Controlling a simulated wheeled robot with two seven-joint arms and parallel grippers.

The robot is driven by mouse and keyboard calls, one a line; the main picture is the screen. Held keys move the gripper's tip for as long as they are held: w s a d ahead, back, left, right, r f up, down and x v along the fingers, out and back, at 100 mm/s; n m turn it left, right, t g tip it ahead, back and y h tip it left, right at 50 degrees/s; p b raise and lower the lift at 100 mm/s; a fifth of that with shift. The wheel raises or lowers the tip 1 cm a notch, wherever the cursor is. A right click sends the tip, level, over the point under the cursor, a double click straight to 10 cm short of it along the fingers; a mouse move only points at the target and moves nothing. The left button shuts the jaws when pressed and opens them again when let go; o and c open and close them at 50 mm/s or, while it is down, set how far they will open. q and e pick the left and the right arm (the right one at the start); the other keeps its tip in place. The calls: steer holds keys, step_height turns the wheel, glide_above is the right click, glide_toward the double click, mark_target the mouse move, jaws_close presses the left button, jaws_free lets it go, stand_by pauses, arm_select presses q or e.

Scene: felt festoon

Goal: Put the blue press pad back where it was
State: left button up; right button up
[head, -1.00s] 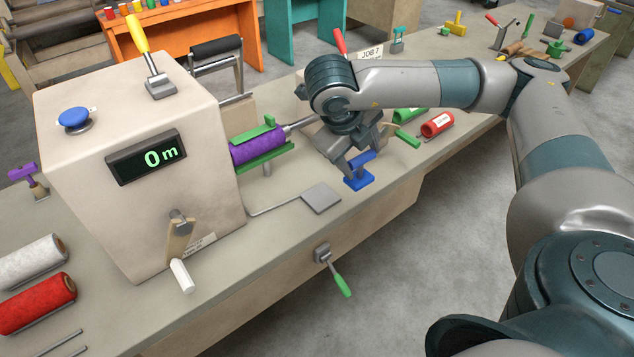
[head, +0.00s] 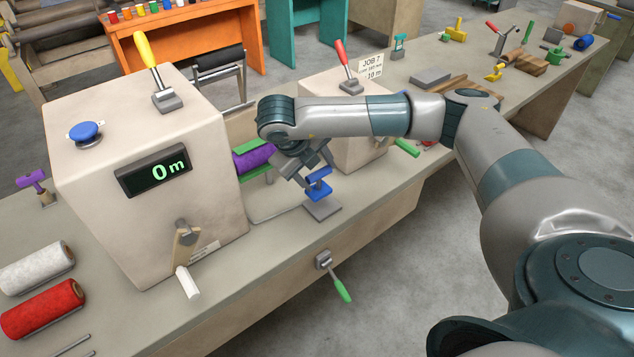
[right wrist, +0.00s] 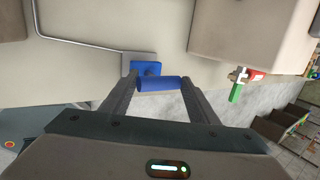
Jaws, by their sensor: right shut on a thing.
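The blue press pad (head: 318,186) is in my right gripper (head: 304,167), in front of the machine with the purple roll. The gripper is shut on the pad's handle, which lies between the two fingers in the right wrist view (right wrist: 160,84). The pad's blue base (right wrist: 146,67) shows just beyond the handle. A flat grey square plate (head: 322,210) on a bent rod lies under the pad; part of it also shows in the right wrist view (right wrist: 130,60). I cannot tell whether pad and plate touch. My left gripper is out of view.
The beige machine with the 0 m display (head: 153,172) stands left of the pad. A second beige box with a red lever (head: 345,62) stands behind and to the right. A green-handled crank (head: 341,290) sticks out from the bench front.

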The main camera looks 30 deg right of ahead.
mark_target(317, 182)
steer(key=shift+f, duration=0.25)
step_height(317, 182, down, 3)
steer(key=shift+r+p, duration=0.1)
steer(key=shift+p, duration=0.9)
steer(key=shift+f, duration=0.3)
steer(key=shift+f, duration=0.25)
steer(key=o, duration=1.4)
steer(key=shift+r, duration=0.1)
steer(key=shift+r, duration=0.1)
